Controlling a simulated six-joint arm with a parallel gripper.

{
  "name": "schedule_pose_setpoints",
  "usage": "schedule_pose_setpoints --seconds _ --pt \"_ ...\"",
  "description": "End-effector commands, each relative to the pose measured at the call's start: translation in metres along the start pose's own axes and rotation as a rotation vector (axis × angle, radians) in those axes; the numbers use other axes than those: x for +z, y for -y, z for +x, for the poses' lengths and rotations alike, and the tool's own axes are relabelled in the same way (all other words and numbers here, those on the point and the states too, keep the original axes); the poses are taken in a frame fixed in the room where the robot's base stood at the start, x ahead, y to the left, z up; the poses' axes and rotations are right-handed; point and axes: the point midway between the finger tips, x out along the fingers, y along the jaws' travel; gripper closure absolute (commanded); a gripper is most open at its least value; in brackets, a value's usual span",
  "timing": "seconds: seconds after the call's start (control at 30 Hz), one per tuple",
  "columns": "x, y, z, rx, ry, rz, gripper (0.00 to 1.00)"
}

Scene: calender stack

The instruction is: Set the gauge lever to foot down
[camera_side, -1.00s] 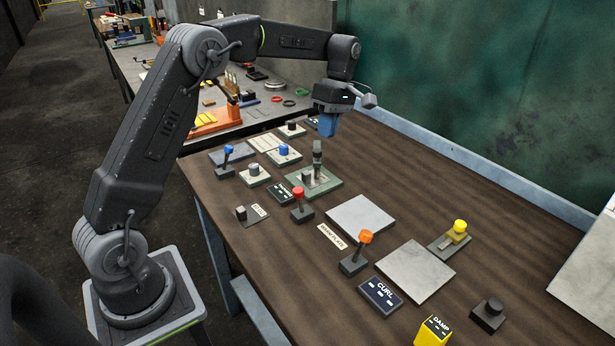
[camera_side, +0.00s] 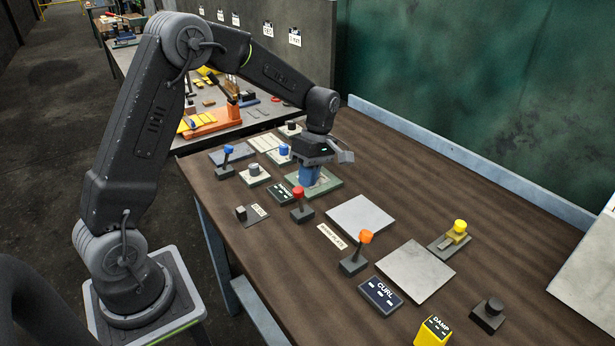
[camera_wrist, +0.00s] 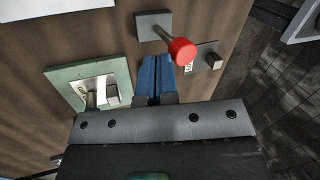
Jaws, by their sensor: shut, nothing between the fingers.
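The green-based device (camera_side: 331,182), which I take to be the gauge, stands left of centre on the bench in the side view. My gripper (camera_side: 309,181) is over it there and hides its upright part. In the wrist view the green base (camera_wrist: 62,75) lies to the left, with a metal plate and small grey blocks on it. My blue fingers (camera_wrist: 157,70) are shut and empty, to the right of that base in the picture. A red-knobbed lever (camera_wrist: 181,51) stands just beyond the fingertips; it also shows in the side view (camera_side: 298,192). I cannot make out the gauge lever's position.
A dark label plate (camera_side: 282,193) lies by the green base. An orange-knobbed lever (camera_side: 365,238), a yellow-knobbed lever (camera_side: 460,227) and flat grey plates (camera_side: 360,218) are to the right.

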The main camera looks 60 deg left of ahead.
Motion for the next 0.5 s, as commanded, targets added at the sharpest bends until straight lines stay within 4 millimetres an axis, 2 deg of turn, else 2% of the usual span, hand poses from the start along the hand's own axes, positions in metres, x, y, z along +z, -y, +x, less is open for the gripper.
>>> schedule_pose_setpoints --seconds 0.5 --pt "-0.001 0.007 0.0006 0.047 0.012 0.004 1.0"
